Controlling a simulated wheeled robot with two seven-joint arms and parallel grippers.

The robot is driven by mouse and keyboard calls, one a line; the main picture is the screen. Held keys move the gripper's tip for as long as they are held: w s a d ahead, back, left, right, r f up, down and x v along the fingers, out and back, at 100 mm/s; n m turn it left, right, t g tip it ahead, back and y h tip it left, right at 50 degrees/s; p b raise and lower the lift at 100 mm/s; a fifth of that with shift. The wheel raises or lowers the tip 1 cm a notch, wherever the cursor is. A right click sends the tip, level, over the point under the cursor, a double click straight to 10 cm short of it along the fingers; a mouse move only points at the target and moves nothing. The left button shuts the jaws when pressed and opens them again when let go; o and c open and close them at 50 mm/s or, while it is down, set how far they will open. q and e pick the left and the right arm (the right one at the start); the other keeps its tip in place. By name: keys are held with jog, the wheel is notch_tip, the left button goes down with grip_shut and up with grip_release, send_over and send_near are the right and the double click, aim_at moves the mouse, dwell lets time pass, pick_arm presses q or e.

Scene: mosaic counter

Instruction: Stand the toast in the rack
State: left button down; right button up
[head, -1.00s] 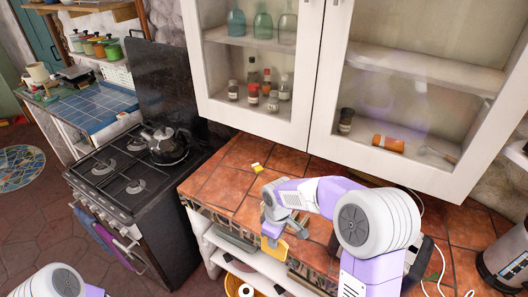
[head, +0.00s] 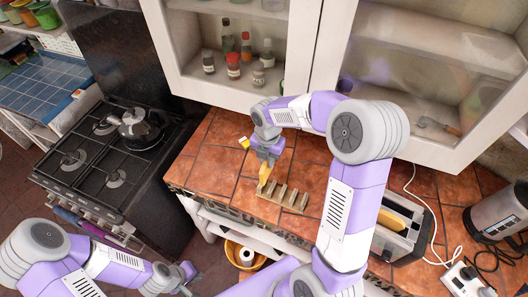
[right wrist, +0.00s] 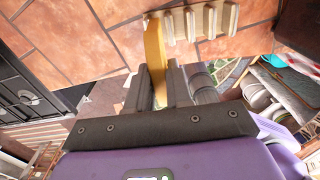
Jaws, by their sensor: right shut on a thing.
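My right gripper (head: 268,156) is shut on a golden slice of toast (head: 264,174), held upright over the tiled counter. The toast also shows between the fingers in the right wrist view (right wrist: 155,50). The pale toast rack (head: 284,196), a low bar with several upright dividers, lies on the counter. The toast is at the rack's left end, beside the end divider in the right wrist view (right wrist: 168,28); I cannot tell whether it touches the rack. My left gripper (head: 187,274) is low at the left, away from the counter; its jaw opening is unclear.
A toaster (head: 414,240) with another slice (head: 393,219) in it stands right of my right arm. A small yellow item (head: 244,142) lies behind the gripper. White cabinets (head: 236,95) hang above; a stove (head: 105,175) stands left. Counter left of the rack is clear.

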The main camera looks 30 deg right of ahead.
aim_at(267, 174)
jog(key=shift+s+f+b, duration=0.15)
jog(key=shift+f+b, duration=0.35)
jog(key=shift+f, duration=0.1)
jog(key=shift+f+b, duration=1.4)
jog(key=shift+f, duration=0.2)
jog(key=shift+p, duration=0.6)
jog(key=shift+f, duration=0.2)
dwell(0.6)
jog(key=shift+f+b, duration=1.5)
jog(key=shift+f, duration=0.5)
jog(key=shift+f, duration=0.1)
jog(key=o, duration=0.5)
